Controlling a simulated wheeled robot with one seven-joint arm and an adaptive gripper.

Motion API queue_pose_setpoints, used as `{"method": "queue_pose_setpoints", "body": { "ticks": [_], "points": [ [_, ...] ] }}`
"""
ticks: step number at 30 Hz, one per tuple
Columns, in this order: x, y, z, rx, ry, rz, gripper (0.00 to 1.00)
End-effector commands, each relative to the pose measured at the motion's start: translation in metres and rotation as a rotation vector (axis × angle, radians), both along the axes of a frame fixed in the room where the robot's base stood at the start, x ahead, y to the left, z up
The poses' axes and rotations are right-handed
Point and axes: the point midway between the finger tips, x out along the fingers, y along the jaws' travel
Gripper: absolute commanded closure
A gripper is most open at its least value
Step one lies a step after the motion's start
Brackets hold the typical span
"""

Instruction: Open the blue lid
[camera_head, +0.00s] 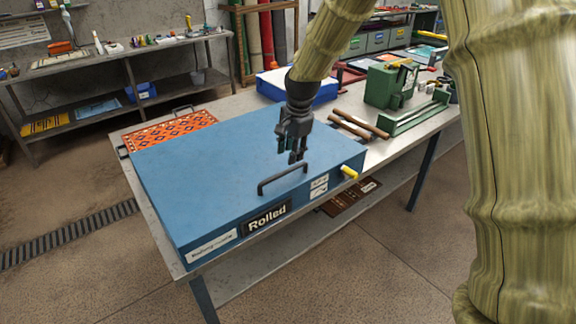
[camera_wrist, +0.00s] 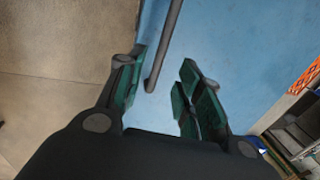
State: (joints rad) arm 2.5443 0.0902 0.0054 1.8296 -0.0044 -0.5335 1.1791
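The blue lid (camera_head: 215,155) lies flat and shut on a wide blue box on the metal table. A black bar handle (camera_head: 268,183) stands up from the lid near its front edge. My gripper (camera_head: 297,158) points down just above the handle's right end. In the wrist view the handle (camera_wrist: 167,42) reaches in from the top, its lower end lying in the gap between the fingertips (camera_wrist: 163,62). The fingers are spread, and I see no clear contact with the handle. The depth between the fingertips and the handle is hard to tell.
A yellow peg (camera_head: 349,172) sticks out at the box's front right. An orange patterned panel (camera_head: 170,131) lies behind the box's left side. Wooden-handled tools (camera_head: 358,125) and a green machine (camera_head: 390,85) stand to the right. A blue-and-white box (camera_head: 322,92) is behind.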

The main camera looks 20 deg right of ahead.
Motion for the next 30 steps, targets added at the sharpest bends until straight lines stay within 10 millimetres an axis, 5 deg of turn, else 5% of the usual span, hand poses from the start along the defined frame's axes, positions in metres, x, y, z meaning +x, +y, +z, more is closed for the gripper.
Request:
{"method": "queue_pose_setpoints", "body": {
  "ticks": [15, 30],
  "points": [
    [0.012, 0.007, -0.06, -0.001, -0.001, 0.005, 0.65],
    [0.015, 0.008, -0.071, 0.0, -0.002, 0.005, 0.65]
  ]
}}
